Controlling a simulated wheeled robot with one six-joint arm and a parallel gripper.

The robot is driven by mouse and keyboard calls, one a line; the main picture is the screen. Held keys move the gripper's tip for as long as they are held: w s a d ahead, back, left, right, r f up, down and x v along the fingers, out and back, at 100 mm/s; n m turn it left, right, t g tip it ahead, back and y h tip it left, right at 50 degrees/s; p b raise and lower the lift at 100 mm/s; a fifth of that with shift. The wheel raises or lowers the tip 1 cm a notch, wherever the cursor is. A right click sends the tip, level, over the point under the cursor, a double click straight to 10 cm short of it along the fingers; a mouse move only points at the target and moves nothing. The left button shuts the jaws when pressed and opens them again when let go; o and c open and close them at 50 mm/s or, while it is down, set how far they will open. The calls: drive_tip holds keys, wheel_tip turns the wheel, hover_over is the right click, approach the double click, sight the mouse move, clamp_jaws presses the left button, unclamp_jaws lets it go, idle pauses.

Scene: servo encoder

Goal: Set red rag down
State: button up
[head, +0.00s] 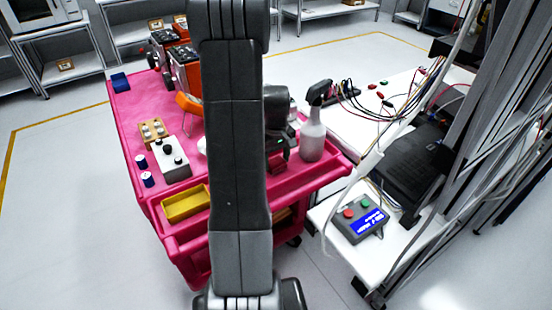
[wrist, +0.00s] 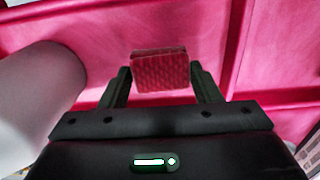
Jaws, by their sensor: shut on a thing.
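The red rag (wrist: 160,70) looks like a small folded block with a quilted face. In the wrist view it sits between the two fingers of my gripper (wrist: 160,86), which is shut on it. The pink cart surface lies behind it; I cannot tell whether the rag touches it. In the head view the rag (head: 278,160) shows as a small red patch near the cart's right edge, just below my gripper (head: 276,152). My arm hides part of the cart there.
A spray bottle (head: 312,138) stands close to the right of my gripper. A white table (head: 350,135) with wires stands to the right.

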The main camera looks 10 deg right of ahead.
sight(276, 161)
drive_tip(key=shift+f, duration=0.2)
drive_tip(key=o, duration=1)
drive_tip(key=shift+r, duration=0.1)
drive_tip(key=shift+o, duration=0.2)
wheel_tip(276, 161, up, 12)
drive_tip(key=shift+r, duration=0.15)
